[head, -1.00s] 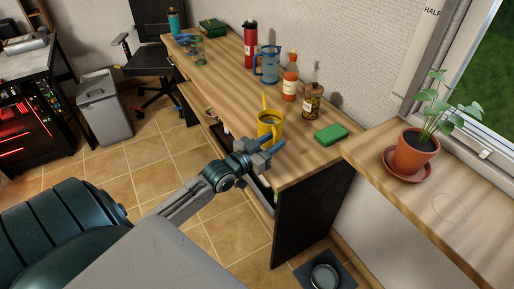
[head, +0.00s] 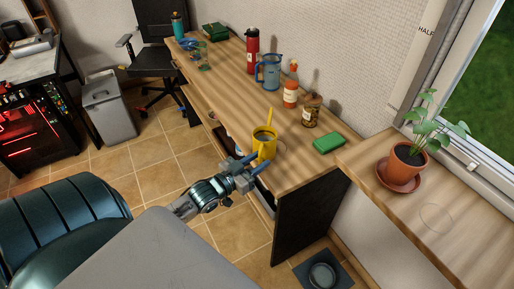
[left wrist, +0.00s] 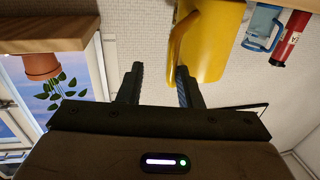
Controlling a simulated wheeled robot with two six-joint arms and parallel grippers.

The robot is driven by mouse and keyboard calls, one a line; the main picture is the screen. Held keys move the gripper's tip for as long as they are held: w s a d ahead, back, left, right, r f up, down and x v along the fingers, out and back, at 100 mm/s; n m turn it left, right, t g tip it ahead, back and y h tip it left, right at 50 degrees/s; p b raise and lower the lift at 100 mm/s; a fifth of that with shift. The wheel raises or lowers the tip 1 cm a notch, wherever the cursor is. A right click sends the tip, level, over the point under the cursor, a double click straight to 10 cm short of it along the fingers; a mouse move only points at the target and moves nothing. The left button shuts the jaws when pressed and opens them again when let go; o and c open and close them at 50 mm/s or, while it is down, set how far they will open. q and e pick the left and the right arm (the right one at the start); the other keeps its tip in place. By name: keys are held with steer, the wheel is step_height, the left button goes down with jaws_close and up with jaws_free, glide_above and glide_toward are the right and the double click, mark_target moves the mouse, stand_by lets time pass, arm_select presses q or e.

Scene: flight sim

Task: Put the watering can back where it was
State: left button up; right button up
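The yellow watering can (head: 264,146) stands upright at the front edge of the wooden desk. It also shows upside down at the top of the left wrist view (left wrist: 210,45). My left gripper (head: 244,168) is open and empty, just in front and to the left of the can. In the left wrist view its fingers (left wrist: 158,88) are apart, and the right finger overlaps the can's handle side. I cannot tell whether it touches. A faint ring mark (head: 437,217) lies on the wooden sill, right of the potted plant (head: 410,155). My right gripper is not in view.
A green sponge (head: 328,144), a jar (head: 311,113), an orange-labelled bottle (head: 291,92), a blue jug (head: 268,72) and a red bottle (head: 252,52) stand behind the can. The plant's saucer (head: 398,184) is on the sill. The sill's right part is clear.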

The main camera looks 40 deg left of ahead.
arm_select(q)
steer(key=o, duration=1.5)
steer(key=s+a+p, duration=0.2)
steer(key=s+p, duration=0.3)
steer(key=s, duration=0.5)
steer(key=shift+s, duration=0.35)
